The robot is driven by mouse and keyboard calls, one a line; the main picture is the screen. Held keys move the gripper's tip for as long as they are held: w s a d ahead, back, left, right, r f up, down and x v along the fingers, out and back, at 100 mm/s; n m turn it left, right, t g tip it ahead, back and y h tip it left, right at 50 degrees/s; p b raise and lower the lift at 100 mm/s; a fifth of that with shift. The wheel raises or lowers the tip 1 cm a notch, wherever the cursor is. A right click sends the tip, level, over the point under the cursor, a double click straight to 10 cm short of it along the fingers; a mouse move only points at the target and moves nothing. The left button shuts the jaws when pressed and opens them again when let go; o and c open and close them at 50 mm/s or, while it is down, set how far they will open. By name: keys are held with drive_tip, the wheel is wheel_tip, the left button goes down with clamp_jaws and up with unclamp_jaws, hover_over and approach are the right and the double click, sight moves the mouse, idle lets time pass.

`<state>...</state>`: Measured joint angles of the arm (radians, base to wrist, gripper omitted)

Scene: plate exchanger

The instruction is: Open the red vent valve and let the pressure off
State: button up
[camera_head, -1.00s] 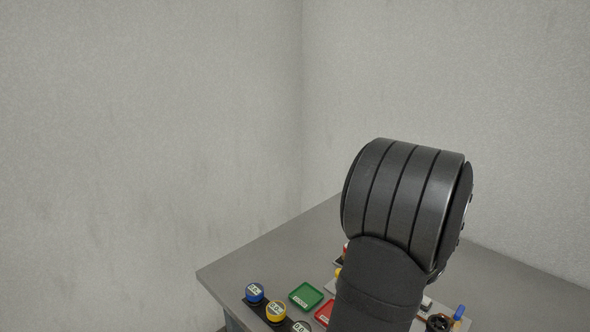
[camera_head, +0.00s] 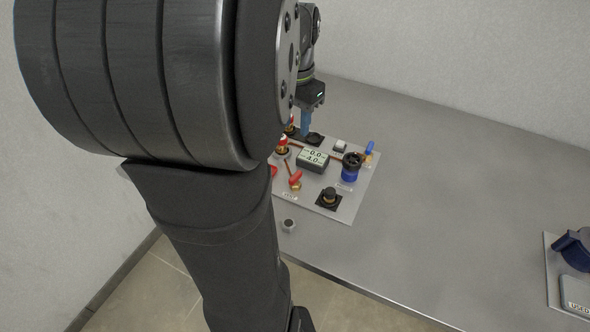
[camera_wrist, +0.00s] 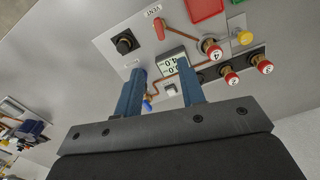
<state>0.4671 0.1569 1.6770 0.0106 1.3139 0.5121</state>
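The red vent valve (camera_head: 295,178) sits on the grey panel with a VENT label below it in the head view. Its red lever also shows near the top of the wrist view (camera_wrist: 159,28), on a copper-coloured pipe. The display (camera_head: 312,158) seems to read 0.0 above 4.0; it shows upside down in the wrist view (camera_wrist: 173,66). My gripper (camera_head: 306,122) is above the back of the panel, apart from the vent valve. In the wrist view my gripper (camera_wrist: 160,85) has its two blue fingers apart, with nothing held between them.
A black knob (camera_head: 329,197) is near the vent valve. A blue-and-black round part (camera_head: 351,165) and a blue lever (camera_head: 369,150) are at the panel's right. Red-topped numbered valves (camera_wrist: 213,49) are nearby. The table right of the panel (camera_head: 440,210) is largely clear.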

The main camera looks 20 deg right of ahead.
sight(295, 175)
wheel_tip(295, 175, down, 17)
idle(0.6)
clamp_jaws()
